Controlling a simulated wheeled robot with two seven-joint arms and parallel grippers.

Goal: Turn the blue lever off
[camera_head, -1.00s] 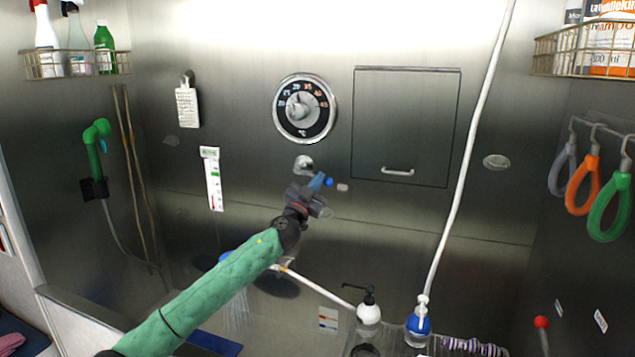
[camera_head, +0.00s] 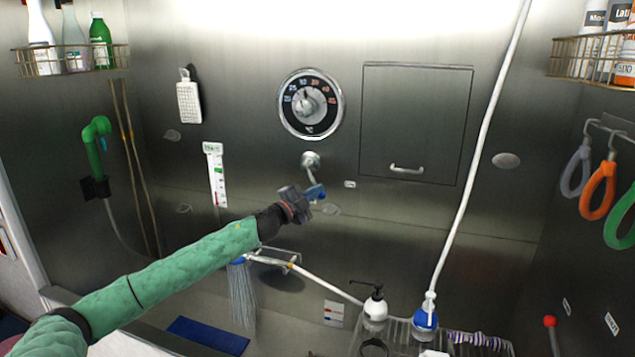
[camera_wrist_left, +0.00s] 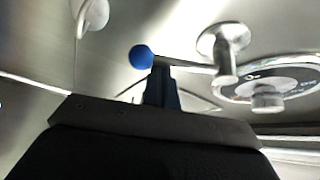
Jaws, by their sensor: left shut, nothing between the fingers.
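The lever's round silver mount (camera_head: 311,160) is on the steel wall below the dial. Its thin arm runs downward in the head view, toward my left gripper. My left gripper (camera_head: 315,192) is shut and empty, its blue-grey fingertips at the lever's lower end. In the left wrist view the lever's blue ball (camera_wrist_left: 141,57) shows just beside my shut fingertips (camera_wrist_left: 160,88), and the silver arm passes behind them to the mount (camera_wrist_left: 226,45). I cannot tell whether the fingers touch it. My right gripper is not in view.
The temperature dial (camera_head: 310,103) is above the lever, a wall hatch (camera_head: 415,125) to its right. A white thermometer strip (camera_head: 216,175) hangs left. Water sprays from a shower head (camera_head: 239,261) below. A pump bottle (camera_head: 374,307) and white hose stand lower right.

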